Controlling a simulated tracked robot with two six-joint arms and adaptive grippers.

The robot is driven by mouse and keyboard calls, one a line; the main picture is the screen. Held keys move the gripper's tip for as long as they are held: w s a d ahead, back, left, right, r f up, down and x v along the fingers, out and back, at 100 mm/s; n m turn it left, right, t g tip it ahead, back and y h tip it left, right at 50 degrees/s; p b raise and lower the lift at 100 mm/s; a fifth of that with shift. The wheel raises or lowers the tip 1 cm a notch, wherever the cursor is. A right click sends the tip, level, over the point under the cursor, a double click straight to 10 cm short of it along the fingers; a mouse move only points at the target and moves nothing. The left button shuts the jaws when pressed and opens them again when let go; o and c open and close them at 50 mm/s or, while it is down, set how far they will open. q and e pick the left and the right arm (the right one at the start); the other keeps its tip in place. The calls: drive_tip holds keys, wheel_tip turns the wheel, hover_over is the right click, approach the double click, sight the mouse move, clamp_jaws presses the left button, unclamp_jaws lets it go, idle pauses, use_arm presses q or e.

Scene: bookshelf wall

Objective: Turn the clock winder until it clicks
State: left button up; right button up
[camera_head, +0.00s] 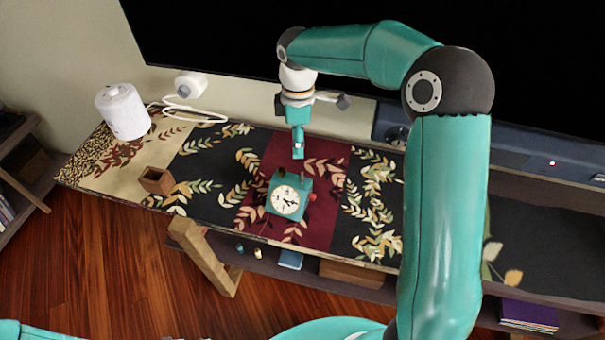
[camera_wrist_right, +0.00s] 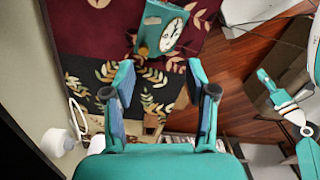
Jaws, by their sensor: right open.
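A small teal clock (camera_head: 286,197) with a white dial stands on the dark red part of the cloth runner. A red knob (camera_head: 312,197), which looks like the winder, sticks out on its right side. My right gripper (camera_head: 298,153) is above and behind the clock, apart from it. In the right wrist view the gripper (camera_wrist_right: 161,82) has its two fingers spread with nothing between them. The clock (camera_wrist_right: 166,28) shows beyond the fingertips there, at the top. I cannot make out the red knob in that view. My left gripper cannot be made out.
On the long shelf (camera_head: 115,190) are a white cylinder (camera_head: 124,110) at the far left and a small open wooden box (camera_head: 157,180). A white device (camera_head: 190,85) with a cable is behind. A large black screen (camera_head: 220,35) borders the back. Runner left of the clock is mostly clear.

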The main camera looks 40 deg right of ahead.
sight(302, 176)
drive_tip(key=f, duration=0.4)
drive_tip(key=d+f, duration=0.1)
drive_tip(key=f, duration=0.4)
drive_tip(key=f+p, duration=0.1)
drive_tip(key=f, duration=0.4)
drive_tip(key=shift+d+f, duration=0.1)
drive_tip(key=shift+d, duration=0.05)
drive_tip(key=shift+w, duration=0.1)
clamp_jaws()
